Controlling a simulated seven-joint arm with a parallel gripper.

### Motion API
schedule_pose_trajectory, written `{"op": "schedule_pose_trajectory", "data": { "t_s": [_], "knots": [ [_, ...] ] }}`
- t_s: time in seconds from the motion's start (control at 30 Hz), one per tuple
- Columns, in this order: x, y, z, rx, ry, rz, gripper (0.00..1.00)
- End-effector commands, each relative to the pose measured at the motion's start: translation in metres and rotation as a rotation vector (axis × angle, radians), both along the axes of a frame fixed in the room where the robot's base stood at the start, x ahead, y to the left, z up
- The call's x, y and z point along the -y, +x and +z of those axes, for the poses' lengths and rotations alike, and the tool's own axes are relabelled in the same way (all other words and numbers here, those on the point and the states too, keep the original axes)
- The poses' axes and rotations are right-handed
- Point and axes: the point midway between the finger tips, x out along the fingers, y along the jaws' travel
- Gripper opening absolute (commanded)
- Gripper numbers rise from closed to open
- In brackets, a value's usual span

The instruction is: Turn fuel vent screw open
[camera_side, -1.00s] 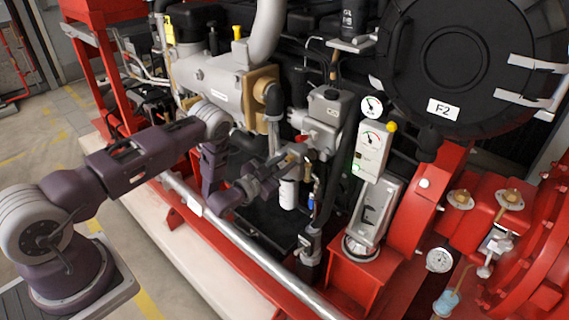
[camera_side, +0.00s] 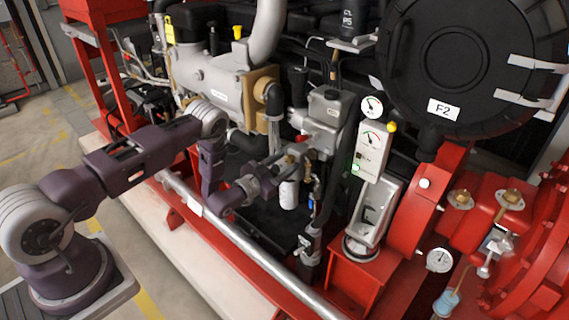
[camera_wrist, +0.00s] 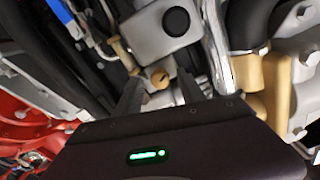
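In the wrist view, a small brass screw with a slotted round head (camera_wrist: 160,78), which looks like the fuel vent screw, sits under a grey housing. My gripper (camera_wrist: 160,80) points at it, with one finger on each side in the picture. The fingers are apart, with a visible gap between each and the screw head. I cannot tell whether the tips reach as deep as the head. In the side view my gripper (camera_side: 284,162) is in front of the engine, by the grey filter housing. The screw is too small to make out there.
The grey housing with a black round cap (camera_wrist: 174,21) is just above the fingers in the wrist view. A shiny pipe (camera_wrist: 215,50) and brass fittings (camera_wrist: 262,85) crowd the right. A white filter (camera_side: 289,194) hangs below my gripper; a long grey rail (camera_side: 245,248) runs in front.

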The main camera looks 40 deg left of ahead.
Motion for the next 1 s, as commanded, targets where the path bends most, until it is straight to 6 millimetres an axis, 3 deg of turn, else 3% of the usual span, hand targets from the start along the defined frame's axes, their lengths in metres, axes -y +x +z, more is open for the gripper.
{"op": "schedule_pose_trajectory", "data": {
  "t_s": [0.27,0.63,1.0],
  "knots": [
    [0.0,-0.002,0.0,0.0,0.001,0.001,0.46],
    [-0.001,-0.066,0.0,-0.002,0.0,0.001,0.46],
    [-0.001,-0.067,0.005,-0.002,0.002,0.004,0.46]
  ]
}}
